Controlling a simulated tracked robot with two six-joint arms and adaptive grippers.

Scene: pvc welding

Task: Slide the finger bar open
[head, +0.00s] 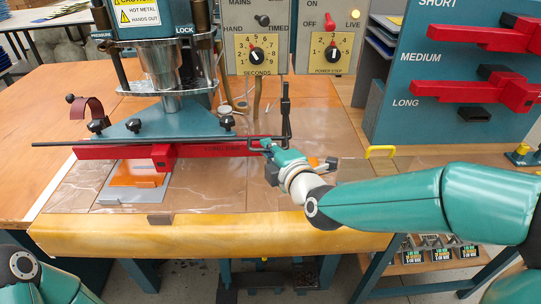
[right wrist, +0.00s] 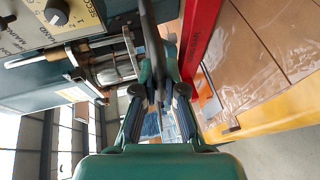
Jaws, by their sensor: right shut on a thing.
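The finger bar (head: 110,142) is a long thin black rod across the front of the teal welding press (head: 160,122). It lies just above a red bar (head: 215,150), and an upright black handle (head: 286,108) rises near its right end. My right gripper (head: 266,146) is shut on the finger bar close to that end. In the right wrist view the finger bar (right wrist: 150,40) runs down between the closed fingers of the gripper (right wrist: 157,82), which hide the exact contact. Only part of my left arm shows at the lower left of the head view; its gripper is out of frame.
An orange sheet (head: 133,180) on a grey plate lies under the red bar, on the clear-covered table. A control box with dials (head: 257,54) stands behind. A teal rack (head: 450,85) holding red bars is at the right. A yellow handle (head: 380,150) stands right of my gripper.

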